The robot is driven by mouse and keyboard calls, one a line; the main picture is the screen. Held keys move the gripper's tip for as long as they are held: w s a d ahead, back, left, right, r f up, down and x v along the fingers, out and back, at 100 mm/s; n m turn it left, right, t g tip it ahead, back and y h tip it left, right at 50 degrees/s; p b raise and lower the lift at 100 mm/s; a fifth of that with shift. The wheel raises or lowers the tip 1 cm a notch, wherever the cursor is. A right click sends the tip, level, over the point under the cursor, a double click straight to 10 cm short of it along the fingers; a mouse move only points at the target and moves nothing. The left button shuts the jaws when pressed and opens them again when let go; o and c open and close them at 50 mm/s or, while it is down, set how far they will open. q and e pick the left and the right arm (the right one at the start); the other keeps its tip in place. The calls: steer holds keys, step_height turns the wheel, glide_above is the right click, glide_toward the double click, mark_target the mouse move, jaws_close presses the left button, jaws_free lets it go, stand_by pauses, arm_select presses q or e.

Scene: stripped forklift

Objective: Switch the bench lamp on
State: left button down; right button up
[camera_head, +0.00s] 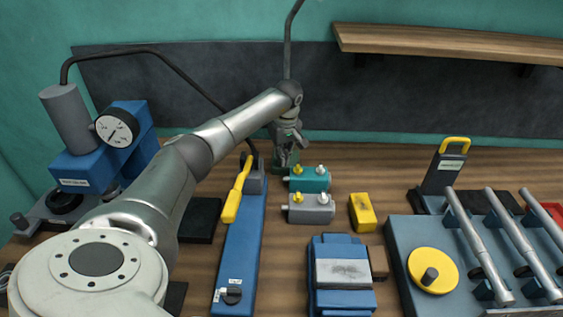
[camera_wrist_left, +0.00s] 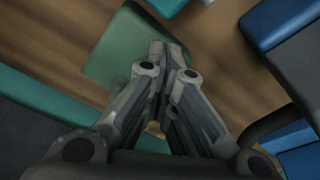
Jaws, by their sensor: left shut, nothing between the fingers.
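My left gripper (camera_head: 286,156) is at the back of the bench, pointing down, its fingers shut and empty. In the left wrist view the closed fingers (camera_wrist_left: 168,50) are over a green block-like base (camera_wrist_left: 118,45). In the head view this green base (camera_head: 278,163) is mostly hidden behind the gripper. A dark thin curved stem (camera_head: 289,42), probably the bench lamp's, rises behind my wrist and leaves the top of the picture. The lamp's head and switch are not visible. I cannot tell whether the fingertips touch the base. My right gripper is not in view.
A teal block (camera_head: 309,182) and a grey block (camera_head: 309,212) with small knobs stand just right of the gripper. A blue bar with a yellow lever (camera_head: 236,192) lies in front. A blue press with a gauge (camera_head: 116,130) stands left. A wooden shelf (camera_head: 450,42) hangs back right.

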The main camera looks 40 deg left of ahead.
arm_select(q)
steer(key=shift+r+p, duration=2.7)
steer(key=shift+r, duration=0.75)
